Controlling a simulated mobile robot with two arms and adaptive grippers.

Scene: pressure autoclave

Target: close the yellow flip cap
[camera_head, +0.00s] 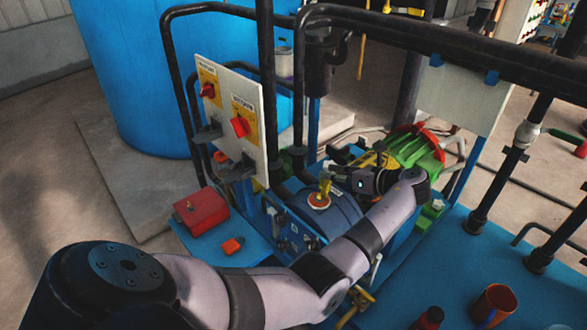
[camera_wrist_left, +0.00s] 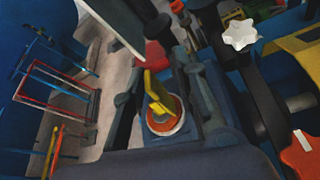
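The yellow flip cap (camera_head: 325,187) stands raised, tilted up, above a round orange-red port with a pale rim (camera_head: 319,201) on top of the blue cylindrical vessel (camera_head: 340,212). In the left wrist view the raised yellow cap (camera_wrist_left: 157,94) and the orange port (camera_wrist_left: 166,117) show near the middle. My left gripper (camera_head: 340,165) is just right of and behind the cap, pointing left. Its dark fingers (camera_wrist_left: 168,95) look spread to either side of the cap in the wrist view, with nothing visibly held. Contact with the cap cannot be told. My right gripper is out of view.
A white panel with red knobs (camera_head: 232,112) stands left of the vessel. A red box (camera_head: 201,211) sits on the blue ledge at left. Black pipes (camera_head: 299,110) rise close behind the cap. A green and red part (camera_head: 415,150) lies beyond the gripper.

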